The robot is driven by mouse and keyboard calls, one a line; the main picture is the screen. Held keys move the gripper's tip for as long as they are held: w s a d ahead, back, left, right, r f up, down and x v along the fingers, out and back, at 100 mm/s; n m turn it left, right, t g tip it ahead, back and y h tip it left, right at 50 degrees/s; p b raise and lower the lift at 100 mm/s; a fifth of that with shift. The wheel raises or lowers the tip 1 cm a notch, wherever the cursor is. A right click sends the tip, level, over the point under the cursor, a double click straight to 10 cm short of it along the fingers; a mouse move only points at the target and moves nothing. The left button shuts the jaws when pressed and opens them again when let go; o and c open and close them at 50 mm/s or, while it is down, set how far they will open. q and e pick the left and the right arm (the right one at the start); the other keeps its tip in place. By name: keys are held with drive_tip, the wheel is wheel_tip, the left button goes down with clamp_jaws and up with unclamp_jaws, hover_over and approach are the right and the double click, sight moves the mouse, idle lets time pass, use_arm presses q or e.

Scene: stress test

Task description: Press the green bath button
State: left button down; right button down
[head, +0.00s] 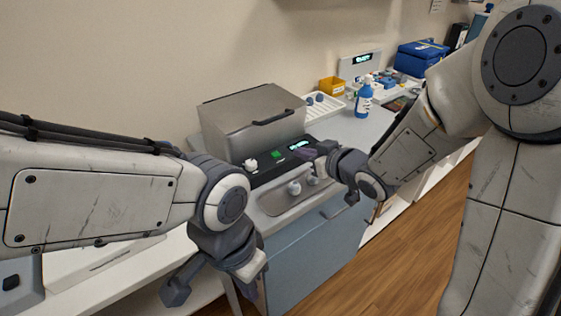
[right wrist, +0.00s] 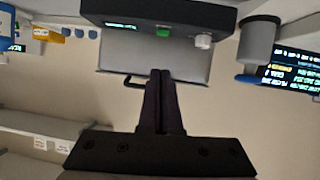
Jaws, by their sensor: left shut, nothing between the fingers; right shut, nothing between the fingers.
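The bath is a steel box with a lid (head: 255,118) on the counter, with a dark control panel along its front. The green button (head: 276,154) sits on that panel between a white knob (head: 250,164) and a lit display (head: 299,145). In the right wrist view the green button (right wrist: 162,32) shows just above my fingertips in the picture, with a visible gap. My right gripper (head: 306,155) is shut and empty, close to the display end of the panel; its fingers also show in the right wrist view (right wrist: 160,84). My left gripper (head: 256,287) is shut, low before the counter.
A white rack (head: 322,106), a yellow bin (head: 332,86), a blue-labelled bottle (head: 363,99) and a blue box (head: 421,56) stand further along the counter. Wooden floor (head: 400,260) is open at the right.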

use_arm(q)
drive_tip(key=shift+f+b, duration=0.45)
drive_tip(key=shift+f, duration=0.5)
use_arm(e)
drive_tip(key=shift+w+d+f+t+y, duration=0.15)
drive_tip(key=shift+w+t+y, duration=0.1)
drive_tip(key=shift+y, duration=0.3)
drive_tip(key=shift+w+d+r+t+y, duration=0.1)
drive_tip(key=shift+w+t+y, duration=0.1)
drive_tip(key=shift+y, duration=0.35)
hover_over(281, 161)
drive_tip(key=shift+s+d+f+p, duration=0.1)
drive_tip(key=shift+s+f+p, duration=0.1)
drive_tip(key=shift+f, duration=0.4)
drive_tip(key=shift+s+d+f+p, duration=0.1)
drive_tip(key=shift+s+f+p, duration=0.05)
drive_tip(key=shift+f, duration=0.4)
drive_tip(key=f, duration=0.3)
drive_tip(key=shift+w+a+f, duration=0.15)
drive_tip(key=shift+w+a, duration=0.1)
drive_tip(key=shift+w, duration=0.05)
drive_tip(key=shift+f, duration=0.5)
use_arm(q)
drive_tip(key=shift+r, duration=0.3)
